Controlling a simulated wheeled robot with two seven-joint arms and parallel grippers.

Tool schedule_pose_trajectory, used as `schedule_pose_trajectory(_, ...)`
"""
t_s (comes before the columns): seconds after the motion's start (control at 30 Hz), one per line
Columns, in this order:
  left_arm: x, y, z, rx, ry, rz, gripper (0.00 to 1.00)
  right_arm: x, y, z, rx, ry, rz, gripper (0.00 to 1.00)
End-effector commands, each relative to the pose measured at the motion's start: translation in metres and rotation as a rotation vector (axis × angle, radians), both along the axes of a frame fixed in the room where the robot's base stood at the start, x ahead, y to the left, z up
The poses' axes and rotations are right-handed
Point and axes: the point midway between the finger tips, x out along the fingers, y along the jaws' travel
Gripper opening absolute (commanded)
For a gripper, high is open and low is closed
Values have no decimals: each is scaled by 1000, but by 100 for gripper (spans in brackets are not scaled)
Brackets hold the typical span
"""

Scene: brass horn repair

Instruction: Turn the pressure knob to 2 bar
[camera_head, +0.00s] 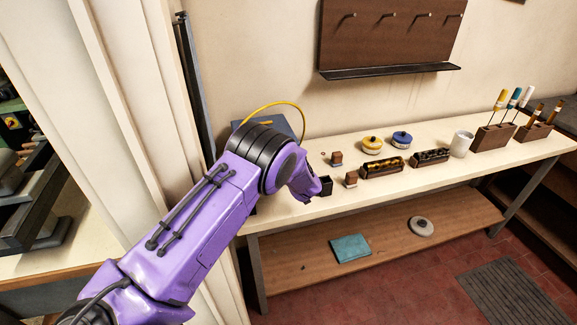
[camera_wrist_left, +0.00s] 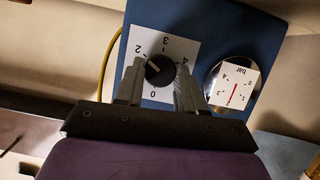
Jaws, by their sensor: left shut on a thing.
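The black pressure knob (camera_wrist_left: 160,70) sits on a white dial plate (camera_wrist_left: 180,47) numbered 0 to 4, on a blue panel (camera_wrist_left: 215,30). Its pale pointer mark aims up and left, close to the 2. My left gripper (camera_wrist_left: 160,88) is shut on the knob, one finger on each side. To the right is a round gauge (camera_wrist_left: 234,84) marked bar with a red needle; its exact reading is too small to tell. In the head view the blue unit (camera_head: 289,124) shows behind my left arm, which hides the knob and fingertips. My right gripper is not in view.
A yellow hose (camera_head: 290,104) arches over the blue unit. On the bench (camera_head: 325,211) to the right stand small wooden blocks, yellow (camera_head: 372,144) and blue (camera_head: 402,139) tins, parts trays, a white cup (camera_head: 461,144) and tool racks. A cream partition (camera_head: 150,120) stands close left of my arm.

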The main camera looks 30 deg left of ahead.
Motion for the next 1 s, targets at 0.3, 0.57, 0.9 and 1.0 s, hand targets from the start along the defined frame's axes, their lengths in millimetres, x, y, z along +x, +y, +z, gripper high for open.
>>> schedule_pose_trajectory(0.3,0,0,-1,-1,2,-1,54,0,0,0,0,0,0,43)
schedule_pose_trajectory(0.57,0,0,-1,-1,0,0,63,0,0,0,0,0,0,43)
schedule_pose_trajectory(0.9,-30,-35,16,-1,-1,-3,63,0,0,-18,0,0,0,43)
schedule_pose_trajectory(1.0,-45,-51,25,-1,-2,-2,63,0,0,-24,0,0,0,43)
